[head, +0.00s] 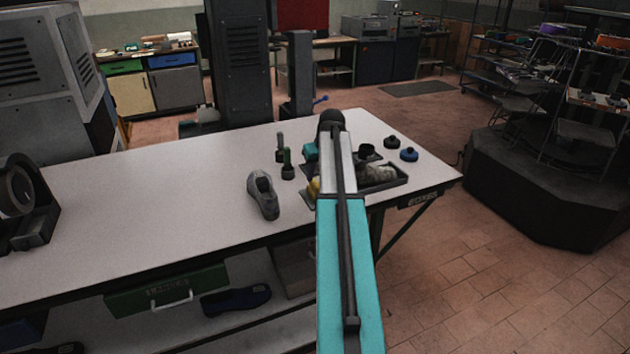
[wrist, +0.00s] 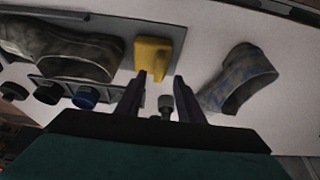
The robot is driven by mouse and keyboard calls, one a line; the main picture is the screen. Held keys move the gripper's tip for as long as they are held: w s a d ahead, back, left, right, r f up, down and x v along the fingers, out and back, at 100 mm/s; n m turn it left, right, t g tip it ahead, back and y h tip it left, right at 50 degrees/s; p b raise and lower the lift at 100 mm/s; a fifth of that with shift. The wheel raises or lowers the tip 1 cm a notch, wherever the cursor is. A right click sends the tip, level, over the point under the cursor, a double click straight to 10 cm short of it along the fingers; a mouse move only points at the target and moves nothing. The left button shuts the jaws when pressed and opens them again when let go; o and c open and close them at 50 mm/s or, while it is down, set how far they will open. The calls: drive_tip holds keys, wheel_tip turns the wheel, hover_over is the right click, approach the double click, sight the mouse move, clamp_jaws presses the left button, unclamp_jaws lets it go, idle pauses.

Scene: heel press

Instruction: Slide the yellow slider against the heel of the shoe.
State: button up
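The yellow slider (wrist: 158,54) sits on a dark plate (wrist: 178,36) in the wrist view. A dark worn shoe (wrist: 62,50) lies to its left, with its near end facing the slider across what looks like a narrow gap. My gripper (wrist: 160,76) is open, its two dark fingers apart and empty. The fingertips are just on the near side of the slider in the picture; I cannot tell whether they touch it. In the head view my arm hides most of the slider (head: 314,187) and part of the shoe (head: 381,172).
A second, grey shoe (head: 263,195) stands on the white table (head: 150,210), near dark-green upright tools (head: 287,164). A blue knob (head: 408,154) and black knobs (head: 391,142) lie at the right end. A tape roll holder (head: 20,200) is far left. The table's left middle is clear.

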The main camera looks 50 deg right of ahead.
sight(315, 183)
drive_tip(key=shift+p+x, duration=0.75)
drive_tip(key=shift+x, duration=1.85)
clamp_jaws()
